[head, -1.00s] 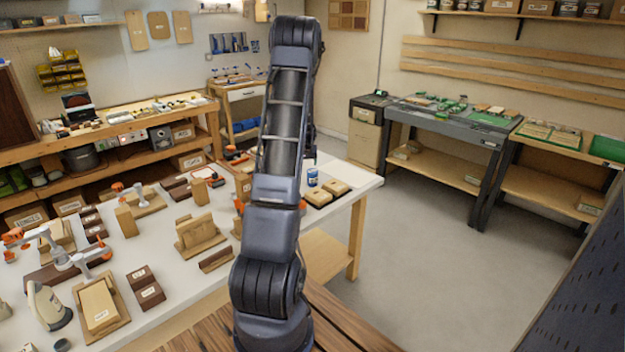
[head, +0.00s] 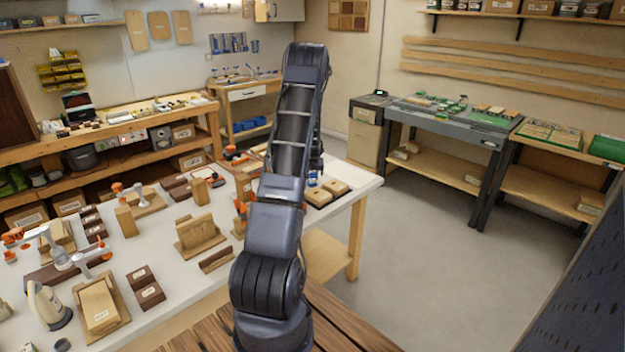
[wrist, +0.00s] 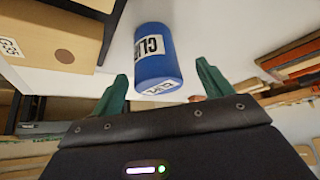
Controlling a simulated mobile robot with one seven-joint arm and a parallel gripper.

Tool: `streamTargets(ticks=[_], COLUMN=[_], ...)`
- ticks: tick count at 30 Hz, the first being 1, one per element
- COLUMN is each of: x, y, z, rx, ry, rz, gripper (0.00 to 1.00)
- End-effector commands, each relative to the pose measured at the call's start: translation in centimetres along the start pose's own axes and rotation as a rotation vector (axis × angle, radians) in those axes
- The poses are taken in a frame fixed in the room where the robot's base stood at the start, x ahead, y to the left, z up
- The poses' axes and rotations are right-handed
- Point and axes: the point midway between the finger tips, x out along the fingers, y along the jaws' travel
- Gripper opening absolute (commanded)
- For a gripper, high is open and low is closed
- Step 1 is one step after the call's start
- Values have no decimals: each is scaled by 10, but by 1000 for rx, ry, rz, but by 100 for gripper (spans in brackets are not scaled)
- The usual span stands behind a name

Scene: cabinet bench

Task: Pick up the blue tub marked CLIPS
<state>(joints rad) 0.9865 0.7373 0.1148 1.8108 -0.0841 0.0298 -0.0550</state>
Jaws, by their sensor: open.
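The blue tub (wrist: 158,62) stands out in the wrist view, with a white label on which "CLI" can be read and a second white label near its lower end. In the head view the tub (head: 312,179) is a small patch of blue on the white bench, mostly hidden by my arm. My gripper (wrist: 161,80) is open, its two green fingers spread to the left and right of the tub's near end. No finger visibly touches it. In the head view the gripper is hard to make out behind my arm.
In the wrist view a cardboard box (wrist: 52,36) is close by the left finger. Wooden blocks (head: 327,191) lie beside the tub near the right end of the white bench (head: 358,183). Many brown blocks and boxes fill the bench to the left.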

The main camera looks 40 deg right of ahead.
Motion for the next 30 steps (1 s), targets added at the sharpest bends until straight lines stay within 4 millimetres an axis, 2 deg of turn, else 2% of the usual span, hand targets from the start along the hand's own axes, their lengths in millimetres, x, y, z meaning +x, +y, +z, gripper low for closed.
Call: streamTargets(ticks=[10, 18, 20, 26, 30], x=[41, 45, 45, 44, 44], y=[4, 4, 4, 4, 4], z=[-1, -1, -1, -1, -2], rx=[0, 0, 0, 0, 0], ry=[-2, 0, -1, -1, 0], rz=[0, 0, 0, 0, 0], gripper=[79, 79, 69, 30, 27])
